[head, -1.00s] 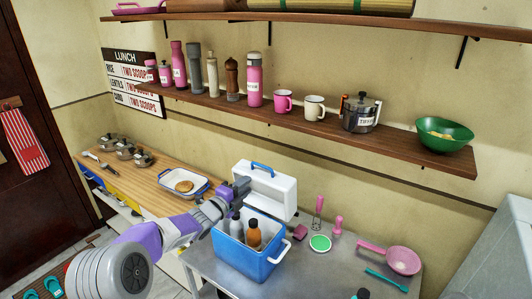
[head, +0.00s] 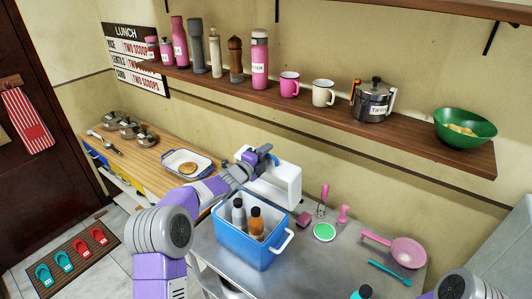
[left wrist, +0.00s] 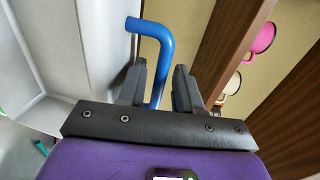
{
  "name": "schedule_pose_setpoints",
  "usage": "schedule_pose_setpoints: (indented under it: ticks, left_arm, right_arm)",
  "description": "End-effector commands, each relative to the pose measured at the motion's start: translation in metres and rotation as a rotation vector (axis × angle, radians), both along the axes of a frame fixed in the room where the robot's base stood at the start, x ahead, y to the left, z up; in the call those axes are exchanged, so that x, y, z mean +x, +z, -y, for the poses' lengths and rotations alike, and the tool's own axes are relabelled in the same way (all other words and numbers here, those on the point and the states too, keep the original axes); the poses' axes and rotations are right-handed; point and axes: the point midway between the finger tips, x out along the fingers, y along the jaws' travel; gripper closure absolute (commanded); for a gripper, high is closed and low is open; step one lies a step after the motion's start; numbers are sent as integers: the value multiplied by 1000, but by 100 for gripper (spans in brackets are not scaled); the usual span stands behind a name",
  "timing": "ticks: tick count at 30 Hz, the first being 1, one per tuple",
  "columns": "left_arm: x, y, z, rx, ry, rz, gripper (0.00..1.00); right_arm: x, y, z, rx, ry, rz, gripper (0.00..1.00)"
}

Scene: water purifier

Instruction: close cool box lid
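The cool box (head: 243,250) is a blue box on the metal table, with several bottles inside. Its white lid (head: 285,188) stands raised at the back edge, so the box is open. The lid also fills the left of the left wrist view (left wrist: 95,45). My left gripper (head: 264,157) is at the lid's upper left, by the blue handle. In the left wrist view the handle (left wrist: 160,55) passes between the fingers (left wrist: 160,85), which are apart, with a small gap beside it. My right gripper is not in view.
A shelf (head: 215,85) with bottles, mugs, a pot (head: 373,100) and a green bowl (head: 465,128) runs above the table. Pink tools, a pink pan (head: 408,252) and a teal utensil (head: 388,272) lie right of the box. A tray (head: 187,162) stands left behind.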

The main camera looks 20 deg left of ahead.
Motion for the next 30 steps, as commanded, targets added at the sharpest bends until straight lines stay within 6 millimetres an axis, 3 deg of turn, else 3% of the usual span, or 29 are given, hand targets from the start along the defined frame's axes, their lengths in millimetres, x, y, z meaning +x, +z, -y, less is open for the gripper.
schedule_pose_setpoints:
  ticks: [8,15,30]
  left_arm:
    - [1,-1,1,0,0,-1,66]
    - [1,-1,1,0,0,-1,100]
    - [1,-2,2,-5,-3,12,100]
  right_arm:
    - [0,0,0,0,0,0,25]
    - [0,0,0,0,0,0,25]
    - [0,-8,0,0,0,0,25]
